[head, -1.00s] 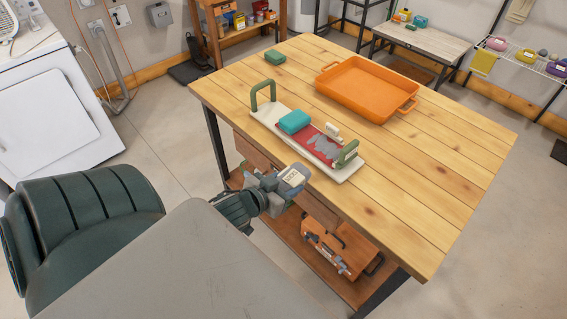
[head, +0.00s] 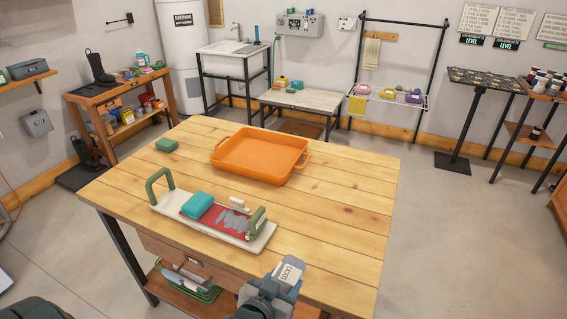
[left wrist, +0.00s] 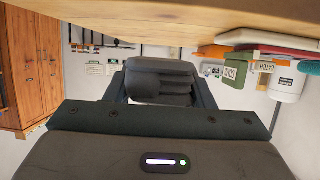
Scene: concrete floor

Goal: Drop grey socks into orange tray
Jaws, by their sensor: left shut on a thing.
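The orange tray (head: 263,172) lies on the wooden table, towards its back, and looks empty. My left gripper (head: 270,285) is at the table's front edge in the head view, shut on the grey socks (head: 290,271), which carry a pale label reading "SOCKS". In the left wrist view the socks (left wrist: 160,82) show as a dark grey folded bundle between the fingers of the left gripper (left wrist: 160,90). The gripper is in front of and apart from the orange tray. My right gripper is not in view.
On the wooden table (head: 340,195), a white board (head: 165,200) with green upright handles lies between my left gripper and the orange tray. It bears a teal block (head: 197,206) and a red patch. A green block (head: 167,145) lies at the back left. The table's right side is clear.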

